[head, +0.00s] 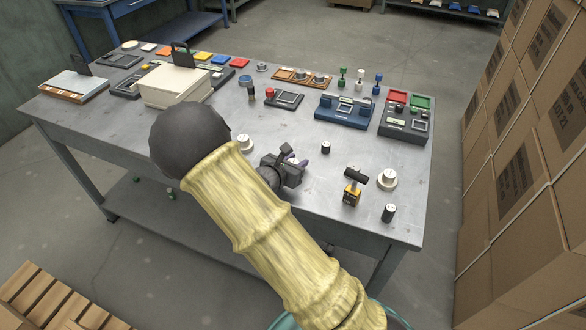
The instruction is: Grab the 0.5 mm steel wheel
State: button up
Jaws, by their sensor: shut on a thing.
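My gripper (291,164) is low over the middle of the grey metal table (225,165), in the head view. It is shut on a small grey-purple thing (302,163), mostly hidden by the fingers. I cannot tell whether this is the 0.5 mm steel wheel; no size label is readable. A pale round spool (245,143) stands left of my gripper, partly behind my arm. Another pale spool (387,179) stands at the right near the front edge. More small spools sit on an orange-brown tray (287,73) at the back.
Near my gripper are a small dark cylinder (325,147), a yellow-and-black tool (352,190) and another dark cylinder (388,213). A blue device (343,108) and a grey device (404,124) stand behind. Stacked cardboard boxes (535,150) rise right of the table.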

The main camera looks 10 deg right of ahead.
aim_at(295, 159)
dwell(0.3)
notch_tip(295, 159, up, 10)
jog(key=shift+f+p, duration=0.1)
jog(key=shift+p, duration=0.5)
dwell(0.3)
